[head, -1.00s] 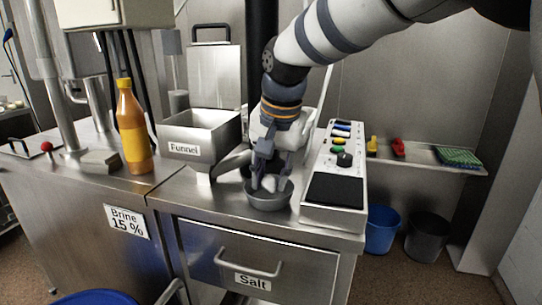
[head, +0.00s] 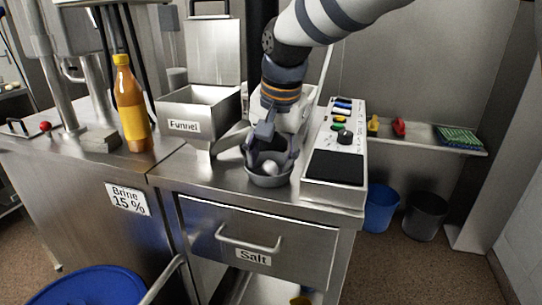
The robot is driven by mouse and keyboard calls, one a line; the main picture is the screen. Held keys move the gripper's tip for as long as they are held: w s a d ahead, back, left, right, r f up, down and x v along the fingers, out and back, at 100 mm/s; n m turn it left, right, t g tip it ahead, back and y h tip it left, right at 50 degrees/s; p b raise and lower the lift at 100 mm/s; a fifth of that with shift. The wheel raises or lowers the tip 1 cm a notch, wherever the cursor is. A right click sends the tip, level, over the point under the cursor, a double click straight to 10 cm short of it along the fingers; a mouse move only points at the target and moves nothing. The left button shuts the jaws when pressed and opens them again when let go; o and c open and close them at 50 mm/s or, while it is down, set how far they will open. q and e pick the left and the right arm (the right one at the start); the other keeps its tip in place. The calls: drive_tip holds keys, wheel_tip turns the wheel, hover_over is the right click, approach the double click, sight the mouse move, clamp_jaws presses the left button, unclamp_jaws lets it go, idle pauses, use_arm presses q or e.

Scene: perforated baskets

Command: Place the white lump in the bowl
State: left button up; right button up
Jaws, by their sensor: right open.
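The white lump (head: 270,167) lies inside the grey metal bowl (head: 268,182), which stands on the steel counter between the funnel and the control panel. My right gripper (head: 269,158) points down over the bowl, its dark fingers spread apart around and above the lump. The gripper is open. Part of the bowl's far rim is hidden behind the fingers. My left gripper is out of the picture.
The steel funnel (head: 198,110) stands left of the bowl, and the control panel (head: 340,135) close on its right. An orange bottle (head: 131,105) stands farther left. Below are the Salt drawer (head: 262,240) and a blue drum (head: 90,288).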

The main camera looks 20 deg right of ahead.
sight(271, 163)
drive_tip(key=shift+r, duration=0.1)
wheel_tip(271, 163, up, 7)
drive_tip(key=shift+f, duration=0.1)
idle(0.4)
